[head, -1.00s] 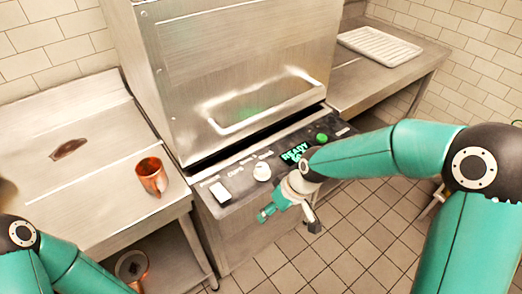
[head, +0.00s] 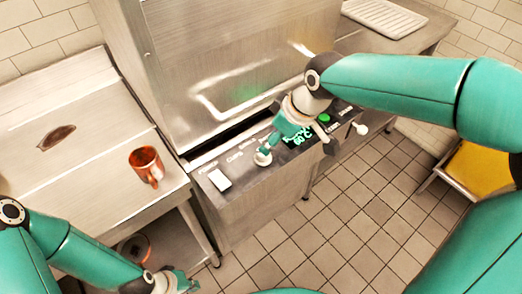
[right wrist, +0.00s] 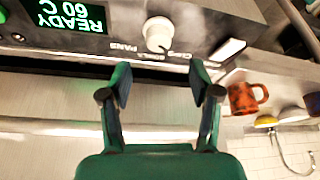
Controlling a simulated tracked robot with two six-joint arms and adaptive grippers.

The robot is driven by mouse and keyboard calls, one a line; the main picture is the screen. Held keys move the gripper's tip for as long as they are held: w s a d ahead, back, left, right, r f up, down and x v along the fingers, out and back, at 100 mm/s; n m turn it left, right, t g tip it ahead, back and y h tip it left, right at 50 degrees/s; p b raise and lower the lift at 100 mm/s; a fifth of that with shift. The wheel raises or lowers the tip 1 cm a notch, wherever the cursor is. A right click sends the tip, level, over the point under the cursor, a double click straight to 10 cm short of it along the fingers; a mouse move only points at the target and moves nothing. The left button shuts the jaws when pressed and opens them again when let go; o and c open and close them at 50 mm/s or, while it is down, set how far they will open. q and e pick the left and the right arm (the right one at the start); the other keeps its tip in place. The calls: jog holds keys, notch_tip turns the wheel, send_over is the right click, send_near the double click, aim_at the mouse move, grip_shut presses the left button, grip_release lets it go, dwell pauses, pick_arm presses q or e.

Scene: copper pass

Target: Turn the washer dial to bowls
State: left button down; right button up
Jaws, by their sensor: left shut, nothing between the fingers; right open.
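The washer dial (head: 262,158) is a pale round knob on the dark control panel of the steel washer (head: 235,200). It also shows in the right wrist view (right wrist: 158,33), with small labels beside it, among them PANS and CUPS. I cannot tell which label its pointer faces. My right gripper (right wrist: 160,82) is open and empty. Its fingertips are just short of the dial, and the dial lies ahead between their lines. In the head view the right gripper (head: 272,143) partly covers the panel and its labels. My left gripper (head: 180,284) is shut and empty at the bottom edge.
A white power switch (head: 220,181) and a green button (head: 323,118) flank the dial. The display (right wrist: 70,15) reads READY 60 C. A copper mug (head: 146,165) stands on the left counter (head: 85,160). A white rack (head: 385,17) lies on the right counter.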

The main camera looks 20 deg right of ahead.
aim_at(263, 155)
jog(key=x, duration=0.8)
